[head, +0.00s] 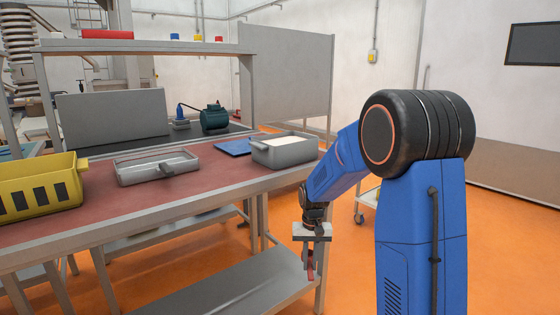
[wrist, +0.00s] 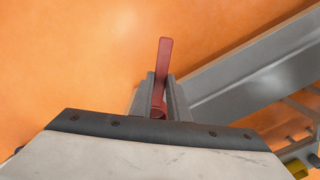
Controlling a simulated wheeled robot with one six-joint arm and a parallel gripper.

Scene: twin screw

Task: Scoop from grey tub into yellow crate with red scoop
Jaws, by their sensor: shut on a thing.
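My gripper (head: 309,258) hangs pointing down in front of the bench's right end, below the level of its top. It is shut on the red scoop (head: 310,272), which also shows between the two fingers in the wrist view (wrist: 162,75). The scoop's far end and bowl are hard to make out. The grey tub (head: 284,153) stands at the right end of the bench top with pale white contents in it. The yellow crate (head: 40,192) stands at the far left of the bench, cut off by the picture edge.
A grey tray (head: 157,170) with a handle lies between crate and tub on the red-brown bench top (head: 150,204). A blue flat item (head: 234,147) lies beside the tub. A lower metal shelf (head: 233,283) runs under the bench.

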